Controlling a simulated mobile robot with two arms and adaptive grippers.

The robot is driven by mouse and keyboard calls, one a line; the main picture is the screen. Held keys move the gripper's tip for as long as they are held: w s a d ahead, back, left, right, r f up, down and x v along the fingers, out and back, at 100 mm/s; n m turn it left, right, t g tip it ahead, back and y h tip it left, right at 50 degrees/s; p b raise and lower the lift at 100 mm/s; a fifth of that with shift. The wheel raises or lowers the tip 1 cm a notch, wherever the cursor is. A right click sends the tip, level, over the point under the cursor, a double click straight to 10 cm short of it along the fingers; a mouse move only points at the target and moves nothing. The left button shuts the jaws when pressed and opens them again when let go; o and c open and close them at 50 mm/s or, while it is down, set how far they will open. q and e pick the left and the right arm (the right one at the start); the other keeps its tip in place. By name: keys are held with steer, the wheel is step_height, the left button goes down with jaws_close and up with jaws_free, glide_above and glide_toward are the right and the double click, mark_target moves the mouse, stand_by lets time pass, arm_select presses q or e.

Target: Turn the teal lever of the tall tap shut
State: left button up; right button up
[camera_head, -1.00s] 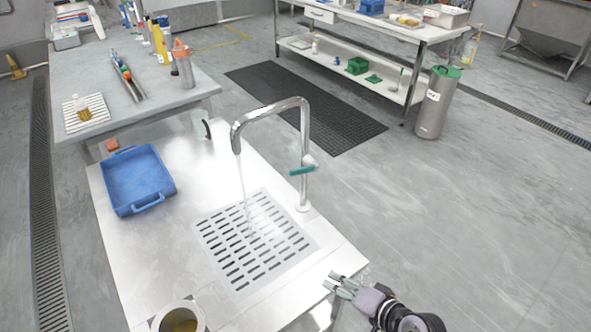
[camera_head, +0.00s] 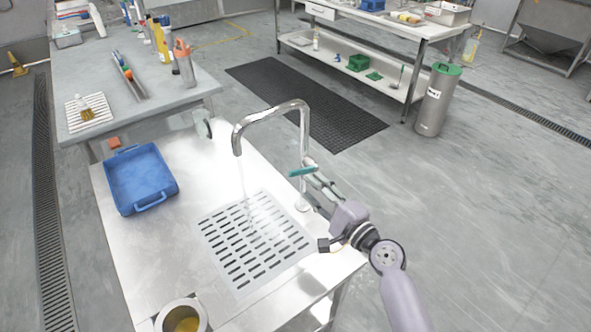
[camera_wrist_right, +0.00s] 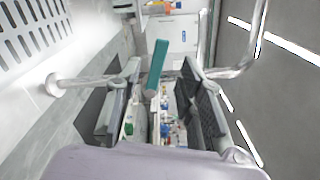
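The tall chrome tap (camera_head: 304,130) stands on the steel sink top, and a thin stream of water falls from its spout. Its teal lever (camera_head: 302,172) sticks out to the left from the post in the head view. My right gripper (camera_head: 314,178) is at the post, close to the lever. In the right wrist view, the gripper's two fingers (camera_wrist_right: 163,95) are apart, and the teal lever (camera_wrist_right: 157,66) shows in the gap between them. Whether a finger touches the lever, I cannot tell. My left gripper is in neither view.
A slotted drain (camera_head: 250,240) lies below the spout. A blue tray (camera_head: 140,178) sits at the left of the sink top, and a round container (camera_head: 181,317) stands at its front edge. A grey table (camera_head: 95,85) stands behind.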

mark_target(297, 175)
steer(key=x, duration=0.7)
steer(key=shift+w+a, duration=0.25)
steer(key=shift+w, duration=0.05)
steer(key=shift+c, duration=0.2)
jaws_close()
steer(key=shift+f, duration=0.1)
